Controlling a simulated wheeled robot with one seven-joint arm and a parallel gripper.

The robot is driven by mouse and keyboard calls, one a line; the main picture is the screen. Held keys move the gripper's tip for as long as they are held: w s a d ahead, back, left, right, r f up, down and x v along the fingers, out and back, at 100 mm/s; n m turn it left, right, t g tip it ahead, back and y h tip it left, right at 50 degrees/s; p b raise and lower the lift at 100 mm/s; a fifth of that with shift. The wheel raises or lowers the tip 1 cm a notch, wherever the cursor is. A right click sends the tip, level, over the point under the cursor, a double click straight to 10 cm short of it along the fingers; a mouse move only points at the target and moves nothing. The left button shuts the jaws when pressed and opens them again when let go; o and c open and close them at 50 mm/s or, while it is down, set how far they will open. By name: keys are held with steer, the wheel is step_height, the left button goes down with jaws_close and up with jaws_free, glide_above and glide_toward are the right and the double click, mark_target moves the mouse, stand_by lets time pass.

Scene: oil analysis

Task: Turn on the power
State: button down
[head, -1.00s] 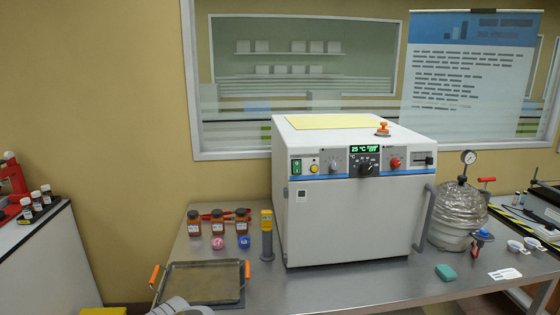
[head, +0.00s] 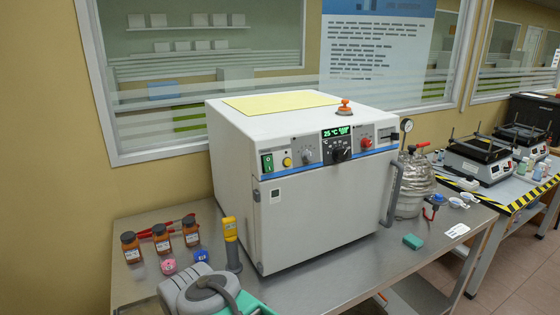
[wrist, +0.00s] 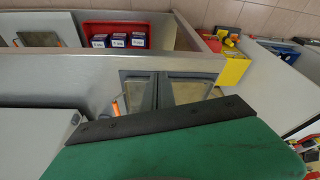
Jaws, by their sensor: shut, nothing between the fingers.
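The white oven-like instrument (head: 325,205) stands on the steel bench with its door shut. Its front panel has a green rocker switch (head: 267,162) at the left end, marked like a power switch. Right of it are a yellow button (head: 287,162), a grey knob (head: 307,157), a lit green display (head: 337,132) reading 25 °C, a black dial (head: 342,150) and a red knob (head: 366,142). My gripper's green body with a black edge strip (wrist: 165,118) fills the lower wrist view. My arm shows low in the head view, below and left of the switch.
Brown bottles (head: 162,239), a pink-lidded dish (head: 169,266) and a yellow-topped handheld tool (head: 231,240) stand left of the instrument. A green block (head: 413,241) lies on the bench front. A red bin (wrist: 115,37) shows in the wrist view.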

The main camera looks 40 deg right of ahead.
steer(key=w+d+r+n+t+p, duration=0.2)
steer(key=w+d+r+n, duration=0.15)
steer(key=d+r, duration=0.55)
steer(key=w+d+r+n+t+p, duration=0.25)
steer(key=w+d+r, duration=0.3)
steer(key=r, duration=0.75)
steer(key=s+d+r+n+h+p, duration=0.2)
steer(key=s+d+r+n, duration=0.6)
steer(key=d+r, duration=0.5)
steer(key=shift+s+d+r+n+t, duration=0.3)
steer(key=shift+s+d+r+t, duration=0.1)
steer(key=shift+s+d, duration=0.2)
steer(key=shift+w, duration=0.15)
